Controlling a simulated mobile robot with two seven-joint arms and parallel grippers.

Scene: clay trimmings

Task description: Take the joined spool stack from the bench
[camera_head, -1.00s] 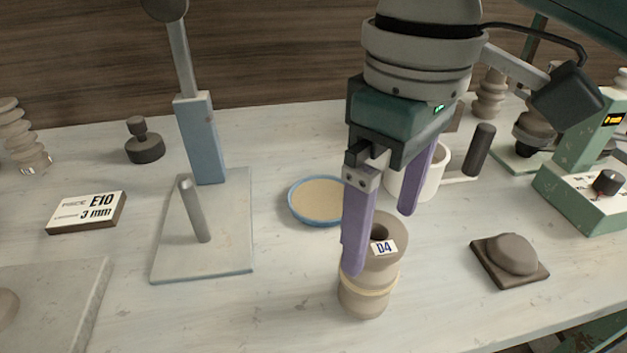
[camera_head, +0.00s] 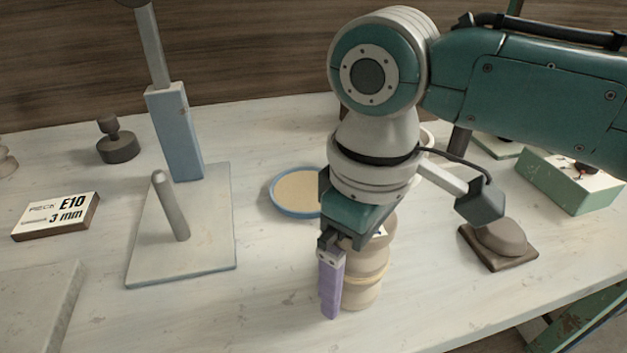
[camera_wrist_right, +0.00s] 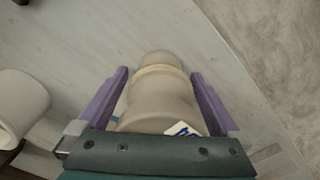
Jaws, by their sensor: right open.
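The joined spool stack (camera_head: 364,284) is a beige-grey pair of spools with a pale yellow band at the joint. It stands upright on the bench (camera_head: 260,315). In the right wrist view the stack (camera_wrist_right: 155,95) lies between the two purple fingers, with a gap on each side. A white label shows near the gripper's palm. My right gripper (camera_wrist_right: 160,95) is open around the stack; in the head view one purple finger (camera_head: 331,285) shows at its left side, and the other is hidden. The upper part of the stack is mostly covered by my gripper. My left gripper is out of view.
A blue-rimmed dish (camera_head: 296,192) sits just behind the stack. A brown lump on a dark square board (camera_head: 498,246) is to the right. A stand with a blue post (camera_head: 174,135) and an E10 box (camera_head: 56,216) are left. The bench front is clear.

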